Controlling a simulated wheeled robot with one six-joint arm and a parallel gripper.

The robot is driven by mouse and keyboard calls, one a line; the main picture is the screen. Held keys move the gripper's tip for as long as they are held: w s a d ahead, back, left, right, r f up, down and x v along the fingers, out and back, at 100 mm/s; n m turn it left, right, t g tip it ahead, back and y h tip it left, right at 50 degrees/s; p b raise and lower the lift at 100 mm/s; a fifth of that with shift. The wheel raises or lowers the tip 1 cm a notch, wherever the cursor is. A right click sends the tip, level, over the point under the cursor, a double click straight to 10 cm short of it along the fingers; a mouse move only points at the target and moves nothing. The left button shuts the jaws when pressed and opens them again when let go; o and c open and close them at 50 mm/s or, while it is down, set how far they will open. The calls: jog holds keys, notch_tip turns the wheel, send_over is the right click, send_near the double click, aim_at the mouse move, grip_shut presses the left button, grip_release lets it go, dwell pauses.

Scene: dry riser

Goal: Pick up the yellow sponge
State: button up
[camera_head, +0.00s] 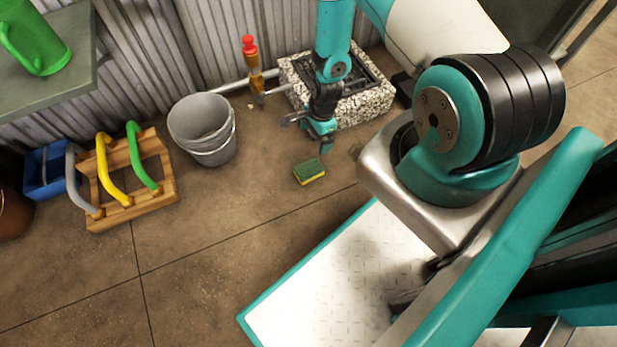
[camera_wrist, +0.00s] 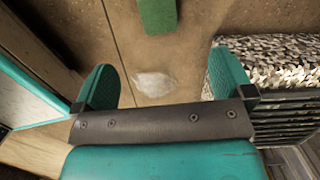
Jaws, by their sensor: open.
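The yellow sponge (camera_head: 310,175) lies flat on the brown floor with its green scouring side up. In the wrist view, the green top of the sponge (camera_wrist: 158,14) shows at the upper edge, cut off by the frame. My gripper (camera_head: 309,134) is pointed down above the floor, just behind the sponge in the head view. In the wrist view its two teal fingers (camera_wrist: 163,72) are spread wide with nothing between them. The sponge is beyond the fingertips and apart from them.
A speckled stone drain box (camera_head: 365,108) with a dark grate stands close by my gripper. A grey bucket (camera_head: 203,125), a wooden rack with coloured handles (camera_head: 160,185) and a blue crate (camera_head: 42,170) stand left. A pale patch (camera_wrist: 153,83) lies on the floor. Floor around the sponge is clear.

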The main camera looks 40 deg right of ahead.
aim_at(309, 169)
jog(key=f+b, duration=0.2)
jog(key=f, duration=0.2)
jog(key=a+f+b, duration=0.1)
jog(key=f+b, duration=0.1)
jog(key=f, duration=0.2)
jog(key=f+b, duration=0.2)
jog(key=f, duration=0.2)
jog(key=shift+a+f, duration=0.1)
jog(key=shift+a, duration=0.3)
jog(key=f+b, duration=0.2)
jog(key=f, duration=0.1)
jog(key=f+b, duration=0.2)
jog(key=shift+a, duration=0.4)
jog(key=shift+r, duration=0.1)
jog(key=shift+c, duration=0.2)
jog(key=c, duration=1)
